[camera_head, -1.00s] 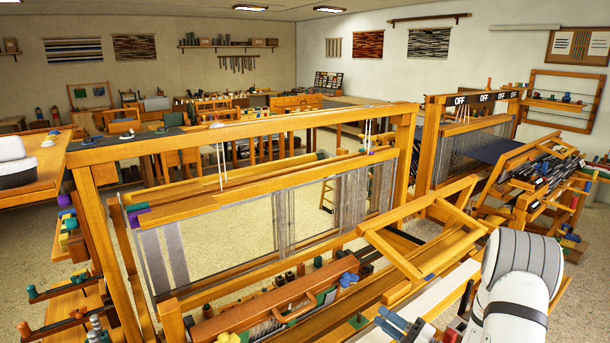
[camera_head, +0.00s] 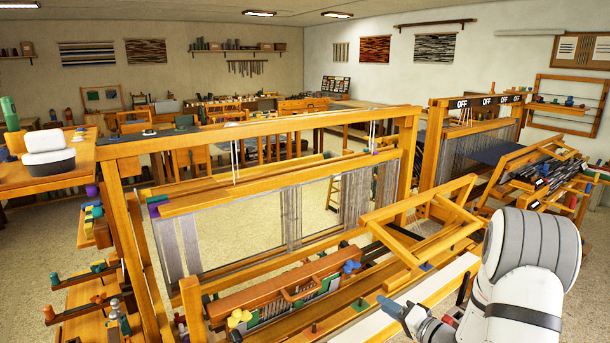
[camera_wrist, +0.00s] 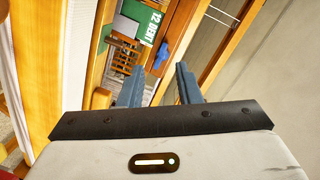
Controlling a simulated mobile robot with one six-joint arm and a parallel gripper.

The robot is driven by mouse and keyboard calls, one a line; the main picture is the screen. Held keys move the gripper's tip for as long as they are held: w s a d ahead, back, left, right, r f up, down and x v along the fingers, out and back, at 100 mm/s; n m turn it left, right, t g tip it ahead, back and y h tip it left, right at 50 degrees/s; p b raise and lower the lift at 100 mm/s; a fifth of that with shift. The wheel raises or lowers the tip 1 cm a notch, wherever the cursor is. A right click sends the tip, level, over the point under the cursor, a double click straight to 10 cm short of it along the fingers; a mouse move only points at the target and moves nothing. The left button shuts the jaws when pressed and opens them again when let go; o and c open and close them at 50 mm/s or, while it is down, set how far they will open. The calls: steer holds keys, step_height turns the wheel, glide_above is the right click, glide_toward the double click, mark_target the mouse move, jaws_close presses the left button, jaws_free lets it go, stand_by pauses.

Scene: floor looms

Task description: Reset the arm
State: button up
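My gripper (camera_head: 394,307) is at the lower right in the head view, at the end of my white arm, over the front of the large wooden loom (camera_head: 270,128). In the wrist view my gripper (camera_wrist: 160,76) shows two blue-grey fingers set apart, with nothing held between them. Beyond the fingers are a blue knob (camera_wrist: 161,56), orange wooden beams and a green "12 DENT" label (camera_wrist: 140,22). My forearm hides part of the loom's right front.
A wooden bench (camera_head: 60,178) with a white-and-dark device (camera_head: 47,152) is at the left. A second loom (camera_head: 480,115) with "OFF" labels and a slanted rack of dark items (camera_head: 540,170) stand at the right. Open floor shows behind the large loom.

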steer(key=s+d+r+n+g+h, duration=0.1)
steer(key=s+r+h, duration=0.1)
steer(key=r+h, duration=0.35)
steer(key=s+d+r+n+g+h, duration=0.1)
steer(key=s+d+r+g+h, duration=0.1)
steer(key=r+h, duration=0.35)
steer(key=s+a+r+n+g, duration=0.1)
steer(key=s+a+g, duration=0.2)
steer(key=s, duration=0.9)
steer(key=s+a+r+n+g, duration=0.1)
steer(key=s+a+g, duration=0.3)
steer(key=s, duration=0.9)
steer(key=shift+a+n+y, duration=0.4)
steer(key=shift+a+n, duration=0.2)
steer(key=shift+a, duration=0.5)
steer(key=shift+r, duration=0.1)
